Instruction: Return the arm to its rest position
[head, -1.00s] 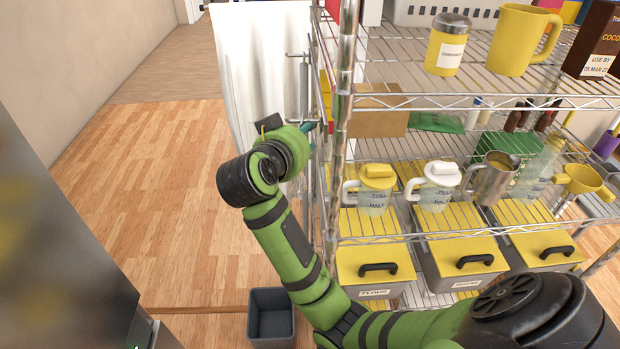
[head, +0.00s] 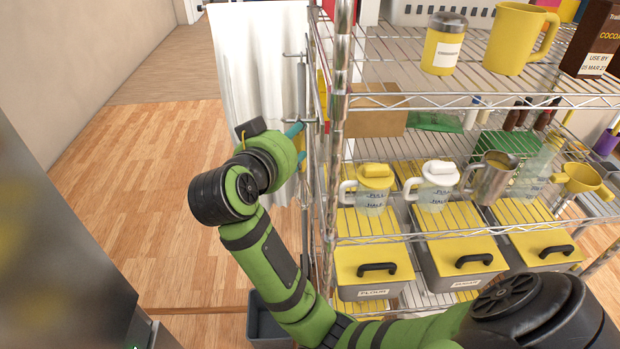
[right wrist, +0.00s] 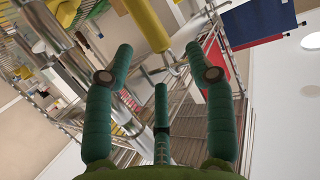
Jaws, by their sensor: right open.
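My right arm (head: 270,255) shows green and black in the head view and comes in from the lower right. It is bent, with its wrist left of the wire shelf's front post. My right gripper (head: 294,129) points away toward the shelf's left side and is mostly hidden behind the wrist; only teal finger parts show. In the right wrist view its teal fingers (right wrist: 163,70) are spread apart with nothing held between them. My left gripper is not in view.
The wire shelf (head: 480,103) with jugs, mugs and lidded bins fills the right side. Its metal post (head: 341,110) stands close to my arm. A white curtain (head: 250,70) hangs behind the wrist. A grey bin (head: 263,325) stands on the floor. Wooden floor (head: 150,200) lies clear at left.

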